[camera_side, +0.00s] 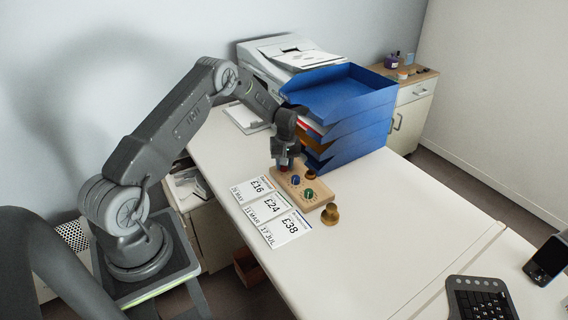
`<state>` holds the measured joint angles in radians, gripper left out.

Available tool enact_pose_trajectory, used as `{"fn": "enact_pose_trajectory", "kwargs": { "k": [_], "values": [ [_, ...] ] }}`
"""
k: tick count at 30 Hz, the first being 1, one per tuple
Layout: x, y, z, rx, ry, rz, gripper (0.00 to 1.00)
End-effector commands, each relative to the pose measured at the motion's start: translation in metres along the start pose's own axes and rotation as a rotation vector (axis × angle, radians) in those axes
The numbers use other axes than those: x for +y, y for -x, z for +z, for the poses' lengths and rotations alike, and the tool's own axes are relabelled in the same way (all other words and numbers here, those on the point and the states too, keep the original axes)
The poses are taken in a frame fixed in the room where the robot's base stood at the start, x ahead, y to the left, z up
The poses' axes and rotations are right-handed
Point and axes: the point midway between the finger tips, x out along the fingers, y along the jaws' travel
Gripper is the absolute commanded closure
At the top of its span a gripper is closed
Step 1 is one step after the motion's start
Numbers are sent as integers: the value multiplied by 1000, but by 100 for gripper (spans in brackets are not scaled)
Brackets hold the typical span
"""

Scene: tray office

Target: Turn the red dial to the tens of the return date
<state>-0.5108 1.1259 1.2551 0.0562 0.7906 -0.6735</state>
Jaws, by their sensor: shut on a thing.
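A wooden block (321,197) with dials lies on the white desk. My gripper (284,165) points down at the block's far left corner and is shut on the red dial (283,168), of which only a little red shows under the jaws. A blue dial (295,181) and a green dial (308,193) stand on the block in front of it. Three white cards with prices and dates lie left of the block: "£16" with "20 MAY" (252,189), "£24" with "11 MAR" (265,208) and "£38" with "17 JUL" (286,228). The dial's setting cannot be read.
A brass piece (330,214) stands right of the block's near end. Stacked blue trays (350,100) rise close behind the block, with a printer (280,60) beyond. A keyboard (482,300) and phone (547,260) are at the right. The desk's middle is clear.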

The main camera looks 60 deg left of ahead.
Motion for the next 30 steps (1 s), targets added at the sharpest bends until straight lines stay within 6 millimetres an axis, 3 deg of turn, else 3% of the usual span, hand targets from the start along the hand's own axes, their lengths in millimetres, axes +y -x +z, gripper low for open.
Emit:
{"fn": "enact_pose_trajectory", "kwargs": {
  "k": [18, 30],
  "values": [
    [0, 0, 1, 30, -583, -1, 93],
    [0, -1, 1, 42, -867, -1, 93]
  ]
}}
